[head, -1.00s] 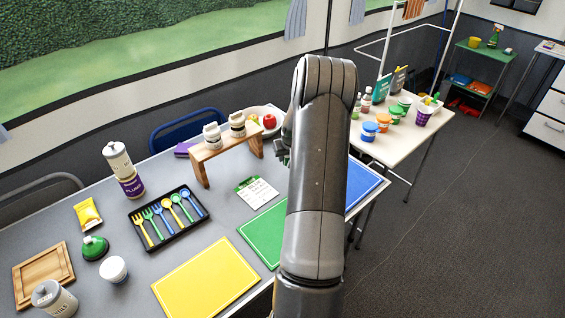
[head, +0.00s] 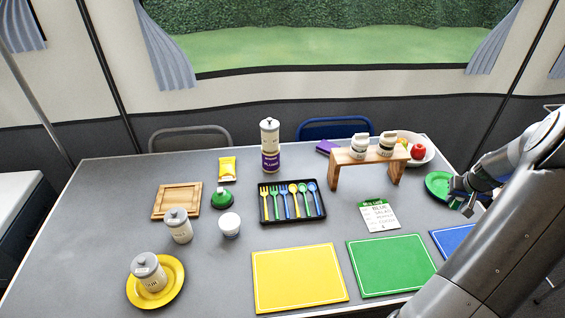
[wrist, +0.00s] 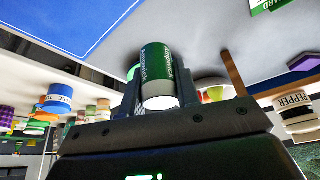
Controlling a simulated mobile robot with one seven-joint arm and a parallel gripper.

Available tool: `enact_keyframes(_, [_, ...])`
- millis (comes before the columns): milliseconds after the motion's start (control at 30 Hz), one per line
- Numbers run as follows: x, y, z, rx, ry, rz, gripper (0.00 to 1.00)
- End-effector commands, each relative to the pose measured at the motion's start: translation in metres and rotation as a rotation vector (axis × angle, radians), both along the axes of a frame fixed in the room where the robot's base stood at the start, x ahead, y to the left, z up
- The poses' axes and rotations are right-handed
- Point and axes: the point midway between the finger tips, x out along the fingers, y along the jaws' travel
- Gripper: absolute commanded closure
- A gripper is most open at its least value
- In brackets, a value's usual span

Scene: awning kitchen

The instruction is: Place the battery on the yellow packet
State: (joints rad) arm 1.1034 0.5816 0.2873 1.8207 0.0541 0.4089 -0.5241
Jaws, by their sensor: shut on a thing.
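The yellow packet (head: 227,169) lies flat on the grey table, behind the green-domed object and left of the stacked canisters. My gripper (head: 462,198) is at the right end of the table, far from the packet. In the wrist view my gripper (wrist: 158,92) is shut on a green and white cylinder with lettering, which looks like the battery (wrist: 158,68). It sits between the two fingers, with one pale end towards the camera. In the head view the battery cannot be made out clearly at the gripper.
Near the packet are a wooden tray (head: 177,201), the green-domed object (head: 223,199), stacked canisters (head: 270,145) and a black cutlery tray (head: 292,218).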

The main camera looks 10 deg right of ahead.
Motion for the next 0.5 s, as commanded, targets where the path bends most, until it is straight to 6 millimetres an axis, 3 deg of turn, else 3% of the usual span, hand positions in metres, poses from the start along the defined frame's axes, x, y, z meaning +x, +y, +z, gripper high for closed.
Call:
enact_keyframes(300, [0.001, 0.000, 0.116, -0.008, -0.005, 0.001, 0.96])
enact_keyframes(500, [0.001, 0.000, 0.168, -0.006, -0.004, 0.001, 0.96])
